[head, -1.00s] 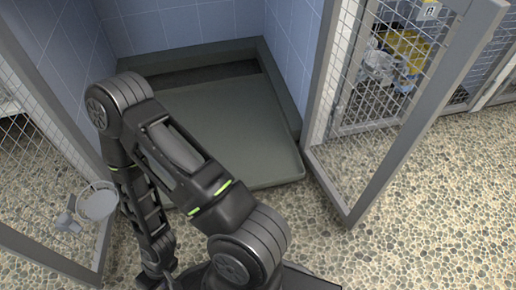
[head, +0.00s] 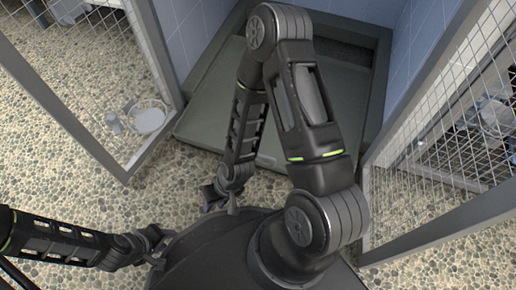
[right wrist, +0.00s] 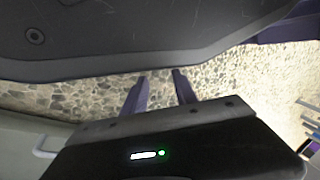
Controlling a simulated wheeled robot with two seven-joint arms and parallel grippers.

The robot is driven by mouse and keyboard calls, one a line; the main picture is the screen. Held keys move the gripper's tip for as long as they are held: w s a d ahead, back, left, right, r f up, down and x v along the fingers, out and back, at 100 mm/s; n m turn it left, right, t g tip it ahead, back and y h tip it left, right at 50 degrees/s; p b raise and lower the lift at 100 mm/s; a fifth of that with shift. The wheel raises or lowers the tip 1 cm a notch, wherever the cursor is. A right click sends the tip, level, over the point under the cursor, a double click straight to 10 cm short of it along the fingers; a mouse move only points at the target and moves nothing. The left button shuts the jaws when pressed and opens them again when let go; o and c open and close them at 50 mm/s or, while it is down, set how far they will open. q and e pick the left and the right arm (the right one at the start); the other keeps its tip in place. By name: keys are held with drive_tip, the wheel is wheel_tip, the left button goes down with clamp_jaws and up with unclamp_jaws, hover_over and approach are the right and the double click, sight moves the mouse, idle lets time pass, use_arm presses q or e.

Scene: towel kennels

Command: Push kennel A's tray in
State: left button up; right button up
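A flat grey-green tray (head: 215,112) lies on the floor of the open tiled kennel in the head view. Its front edge is near the kennel opening, and my right arm hides much of its middle and right. No letter shows on this kennel now. My right gripper (head: 222,201) is low over the pebbled floor, in front of the tray and apart from it. In the right wrist view its two fingers (right wrist: 160,88) stand apart with only floor between them. My left gripper (head: 160,247) is further left, low beside my base, and looks open and empty.
A mesh door (head: 75,100) stands open on the left with a white bowl (head: 148,120) near its lower end. Another mesh door (head: 440,150) stands open on the right. Pebbled floor (head: 95,185) is clear at the left front.

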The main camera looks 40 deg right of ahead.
drive_tip(key=w+d+r+n+g+h+p, duration=0.1)
drive_tip(key=w+d+n, duration=0.3)
drive_tip(key=d, duration=0.8)
drive_tip(key=w+d+r+n+g+h+p, duration=0.1)
drive_tip(key=w+d+n+p, duration=0.2)
drive_tip(key=w+d, duration=0.4)
drive_tip(key=d+n, duration=0.1)
drive_tip(key=d, duration=0.5)
drive_tip(key=shift+w+r+n+g+p, duration=0.15)
drive_tip(key=shift+n+g+p, duration=0.25)
drive_tip(key=b+x, duration=0.3)
drive_tip(key=x, duration=0.5)
drive_tip(key=shift+r, duration=0.1)
clamp_jaws()
